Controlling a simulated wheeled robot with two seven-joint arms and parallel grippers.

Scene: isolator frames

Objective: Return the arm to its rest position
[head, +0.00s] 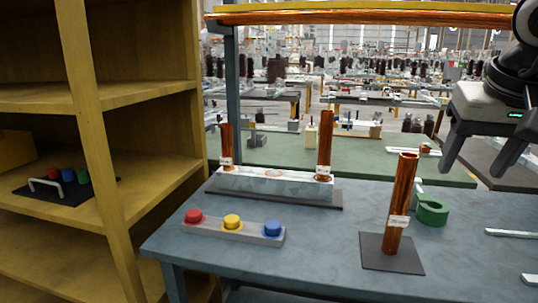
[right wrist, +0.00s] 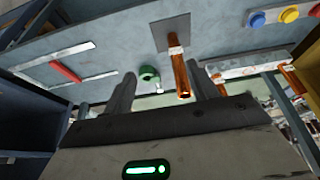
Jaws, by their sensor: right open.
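My right gripper (head: 472,168) hangs at the upper right in the head view, above and beyond the blue-grey table (head: 320,262). Its two fingers are apart, with nothing held between them. In the right wrist view the open fingers (right wrist: 160,84) point toward the table, and a copper post and green clamp show beyond them. The gripper looks clear of both. My left gripper is not in view.
A copper post (head: 401,200) stands on a dark plate beside a green clamp (head: 431,212). Behind is a pale base (head: 272,184) with two copper posts. A three-button strip (head: 255,237) lies in front. A yellow shelf (head: 100,130) stands left; a copper bar (head: 360,17) crosses the top.

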